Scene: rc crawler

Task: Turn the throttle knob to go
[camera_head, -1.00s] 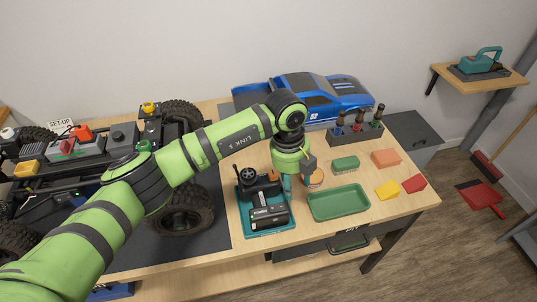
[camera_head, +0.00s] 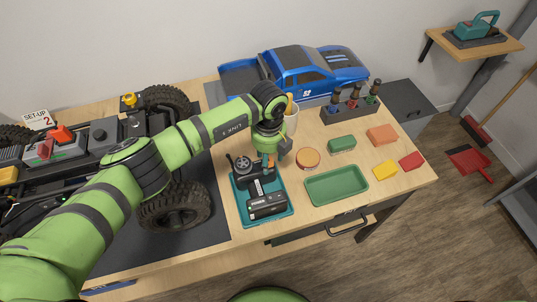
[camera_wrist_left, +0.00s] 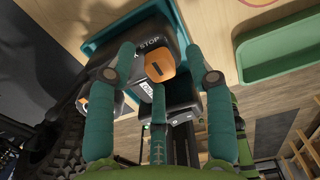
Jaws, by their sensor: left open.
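The dark transmitter (camera_head: 264,206) sits in a teal tray (camera_head: 237,213) at the table's front, with a wheel (camera_head: 242,164) on its left side. The throttle knob is hidden under my left gripper (camera_head: 268,166) in the head view. In the left wrist view, an orange knob (camera_wrist_left: 158,60) with a dark mark shows between the teal fingers, partly covered by one. The word STOP stands on the dark housing just beyond it. My left gripper (camera_wrist_left: 161,52) is open, its fingers spread around the knob. I cannot tell whether they touch it. My right gripper is not in view.
An orange-topped round tin (camera_head: 308,159) and a green tray (camera_head: 336,186) lie right of the transmitter. The crawler's wheel (camera_head: 174,205) stands close on its left.

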